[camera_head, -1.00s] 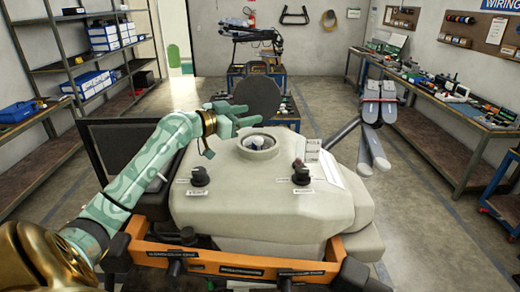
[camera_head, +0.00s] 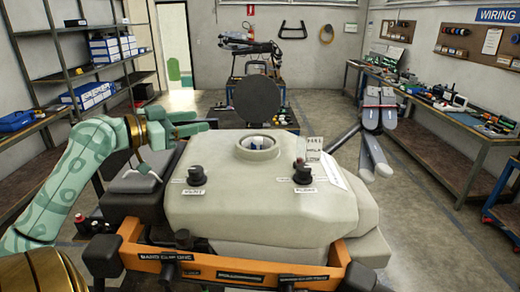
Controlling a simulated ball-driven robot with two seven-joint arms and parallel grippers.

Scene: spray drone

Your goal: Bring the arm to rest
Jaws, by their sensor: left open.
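My left arm comes in from the left, its green forearm bent up and over. My left gripper (camera_head: 188,125) is open and empty, beside the far left of the spray drone's pale tank (camera_head: 262,207), apart from the tank's filler opening. The tank has a round open neck (camera_head: 257,147) on top with something white and blue inside. A dark round disc (camera_head: 257,98), which looks like the lid, stands upright behind the neck. My right gripper is not in view.
An orange front frame (camera_head: 230,267) runs below the tank. Folded grey drone arms (camera_head: 374,140) stick up at the right. Shelves (camera_head: 85,65) line the left wall and a workbench (camera_head: 440,120) the right wall. The floor right of the drone is clear.

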